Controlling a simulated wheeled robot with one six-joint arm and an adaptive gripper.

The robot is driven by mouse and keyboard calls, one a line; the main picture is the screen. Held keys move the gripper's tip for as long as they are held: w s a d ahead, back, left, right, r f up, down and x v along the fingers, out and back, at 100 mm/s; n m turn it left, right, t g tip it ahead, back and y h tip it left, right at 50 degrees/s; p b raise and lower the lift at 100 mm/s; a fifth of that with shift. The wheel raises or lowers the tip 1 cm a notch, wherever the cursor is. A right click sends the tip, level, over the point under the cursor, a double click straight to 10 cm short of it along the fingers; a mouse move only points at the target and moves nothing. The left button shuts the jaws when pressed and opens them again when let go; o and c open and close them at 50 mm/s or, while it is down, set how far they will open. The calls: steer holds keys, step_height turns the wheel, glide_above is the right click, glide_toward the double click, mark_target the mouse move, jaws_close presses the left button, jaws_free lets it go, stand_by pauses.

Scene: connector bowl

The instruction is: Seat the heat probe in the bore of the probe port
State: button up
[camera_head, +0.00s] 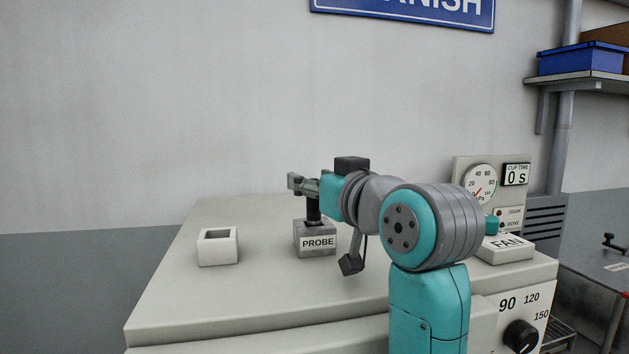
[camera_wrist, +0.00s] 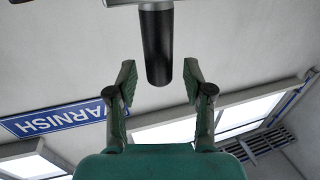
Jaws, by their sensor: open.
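The heat probe (camera_head: 313,211) is a dark upright cylinder in the head view. Its lower end meets the top of the grey block labelled PROBE, the probe port (camera_head: 317,241); how deep it sits in the bore I cannot tell. My gripper (camera_head: 298,184) is level with the probe's upper end, above the block. In the wrist view, which is upside down, the black probe (camera_wrist: 158,45) shows between the spread fingers of my gripper (camera_wrist: 158,64), with clear gaps on both sides. A pale edge shows around its base at the top of the picture.
A white square holder (camera_head: 217,247) with an open top stands to the left on the pale machine top (camera_head: 250,300). A FAN block (camera_head: 504,249) and a gauge panel (camera_head: 480,185) stand at the right. The machine top left of the port is mostly clear.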

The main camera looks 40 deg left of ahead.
steer(key=shift+d, duration=0.15)
steer(key=v, duration=1.1)
steer(key=shift+s+d, duration=0.3)
